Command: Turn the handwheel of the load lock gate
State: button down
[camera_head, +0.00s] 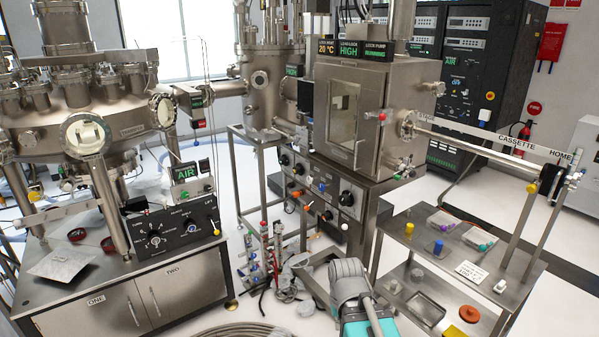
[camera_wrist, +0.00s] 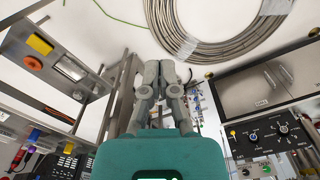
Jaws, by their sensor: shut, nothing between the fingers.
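The load lock chamber (camera_head: 388,105) is a steel box with a windowed door, right of centre in the head view, under a sign reading HIGH. A pipe and gate section (camera_head: 288,122) joins its left side to the round chamber behind. I cannot clearly make out the gate's handwheel in either view. My gripper (camera_wrist: 160,72) is shut and empty in the wrist view, above the floor. In the head view its grey and teal end shows at the bottom centre, low in front of the load lock stand and apart from the chamber.
A steel cabinet (camera_head: 120,300) with a control panel stands left. A shelved trolley (camera_head: 455,250) with small parts stands right, under a long horizontal rod (camera_head: 480,150). A steel frame rail (camera_wrist: 122,92) runs close beside my fingers. Coiled hose (camera_wrist: 222,30) lies on the floor.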

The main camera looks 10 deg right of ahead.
aim_at(298, 170)
jog(key=u, duration=0.35)
jog(key=i, duration=2.45)
jog(key=z, duration=0.6)
